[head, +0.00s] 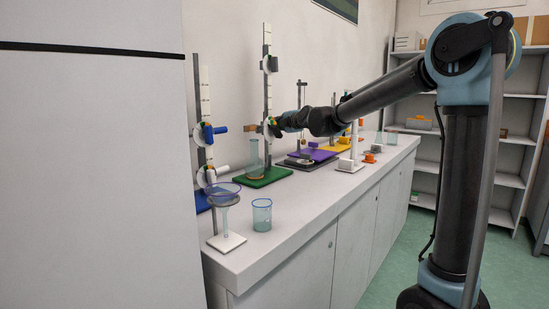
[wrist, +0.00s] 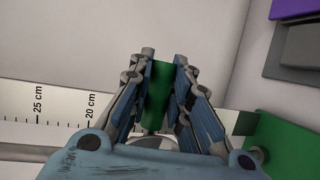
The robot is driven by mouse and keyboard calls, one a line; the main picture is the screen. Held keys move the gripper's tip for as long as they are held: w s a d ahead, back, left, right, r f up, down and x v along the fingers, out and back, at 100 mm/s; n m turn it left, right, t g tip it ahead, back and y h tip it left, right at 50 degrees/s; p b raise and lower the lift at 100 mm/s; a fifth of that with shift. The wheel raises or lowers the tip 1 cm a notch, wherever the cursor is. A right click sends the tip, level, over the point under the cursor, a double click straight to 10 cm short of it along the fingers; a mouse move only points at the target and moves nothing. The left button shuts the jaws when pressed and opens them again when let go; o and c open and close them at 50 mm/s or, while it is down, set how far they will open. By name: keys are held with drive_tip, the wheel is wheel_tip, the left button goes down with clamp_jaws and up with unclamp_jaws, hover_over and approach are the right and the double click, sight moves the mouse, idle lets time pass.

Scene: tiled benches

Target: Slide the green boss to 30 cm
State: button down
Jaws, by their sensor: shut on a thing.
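The green boss (wrist: 158,85) is between the two fingers of my gripper (wrist: 162,75) in the wrist view, and the fingers are shut on it. A white scale (wrist: 62,122) runs behind it, with 25 cm and 20 cm readable; the boss lies on the base side of the 20 cm mark. Its exact reading is hidden by the fingers. In the head view my gripper (head: 276,126) is at the upright rod (head: 267,98) of the stand with the green base (head: 268,178). The boss is mostly hidden there.
A grey clamp (head: 270,64) sits higher on the same rod. A glass cylinder (head: 254,156) stands on the green base. A blue-clamp stand (head: 207,132), a funnel (head: 222,190) and a beaker (head: 262,214) are nearer. A purple-based stand (head: 312,155) is beyond. The front bench edge is clear.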

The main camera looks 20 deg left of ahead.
drive_tip(key=shift+r, duration=0.15)
drive_tip(key=shift+r, duration=1.5)
drive_tip(key=shift+r, duration=1.55)
drive_tip(key=shift+r, duration=1.45)
